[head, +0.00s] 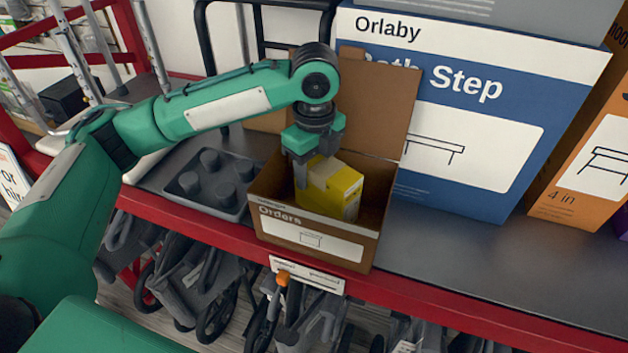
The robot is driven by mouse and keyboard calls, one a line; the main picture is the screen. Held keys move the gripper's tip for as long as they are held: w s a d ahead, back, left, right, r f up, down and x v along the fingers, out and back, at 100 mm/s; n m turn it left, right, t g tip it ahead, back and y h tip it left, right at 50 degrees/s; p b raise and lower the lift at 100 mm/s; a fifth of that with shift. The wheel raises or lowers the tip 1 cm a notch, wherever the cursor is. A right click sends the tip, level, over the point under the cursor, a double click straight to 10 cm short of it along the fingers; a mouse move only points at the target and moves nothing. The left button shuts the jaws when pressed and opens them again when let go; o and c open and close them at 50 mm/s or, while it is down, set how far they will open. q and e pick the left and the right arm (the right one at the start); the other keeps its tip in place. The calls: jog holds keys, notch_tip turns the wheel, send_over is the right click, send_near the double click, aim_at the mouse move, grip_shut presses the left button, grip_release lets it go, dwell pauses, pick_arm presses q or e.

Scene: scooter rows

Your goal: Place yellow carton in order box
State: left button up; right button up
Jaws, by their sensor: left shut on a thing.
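The yellow carton (333,187) is in the cardboard order box (312,236), which is marked "Orders" on its front. The box stands open on the shelf with its back flap (375,100) raised. My left gripper (306,175) reaches down from above into the box and is shut on the carton. The carton's upper part shows above the front wall. Its lower part is hidden behind that wall, so I cannot tell whether it touches the box floor. My right gripper is not in view.
A large blue Bath Step box (461,122) stands right of and behind the order box. An orange box (590,165) is at the far right. A grey tray with round knobs (212,183) lies to the left. The shelf's red front edge (450,310) has clear surface at right.

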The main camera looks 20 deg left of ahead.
aim_at(314, 186)
pick_arm(q)
jog(key=shift+f, duration=0.6)
notch_tip(314, 186, down, 3)
jog(key=shift+f+p, duration=0.1)
jog(key=shift+p, duration=0.3)
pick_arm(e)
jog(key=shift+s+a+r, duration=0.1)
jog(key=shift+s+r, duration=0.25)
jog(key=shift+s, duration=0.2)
pick_arm(q)
jog(key=shift+f, duration=0.15)
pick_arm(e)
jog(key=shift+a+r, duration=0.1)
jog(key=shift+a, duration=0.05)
pick_arm(q)
jog(key=o, duration=1.1)
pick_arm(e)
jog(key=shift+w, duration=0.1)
